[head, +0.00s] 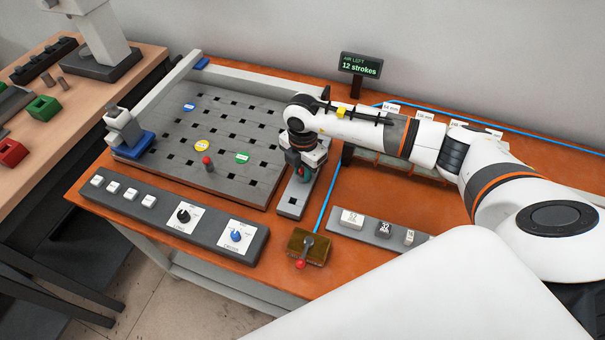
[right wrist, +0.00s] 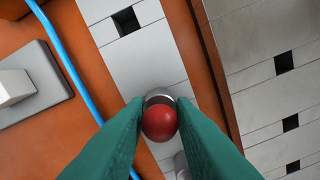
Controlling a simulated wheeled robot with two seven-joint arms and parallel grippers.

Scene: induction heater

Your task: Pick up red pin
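A red ball-topped pin (right wrist: 160,123) with a metal collar shows in the right wrist view, at the grey strip with square holes. The strip (head: 288,209) lies right of the large plate in the head view. My right gripper (head: 301,172) is low over this strip, with its green fingers (right wrist: 160,110) on both sides of the red ball. I cannot tell if they press on it. Another red-topped pin (head: 207,161) stands on the perforated plate (head: 232,115). My left gripper is not in view.
A control panel (head: 150,212) with buttons and knobs runs along the front. A box with a red-knobbed lever (head: 308,247) and a weight rack (head: 345,228) stand near the strip. A blue hose (head: 328,198) passes right of it. A display (head: 358,66) reads 12 strokes.

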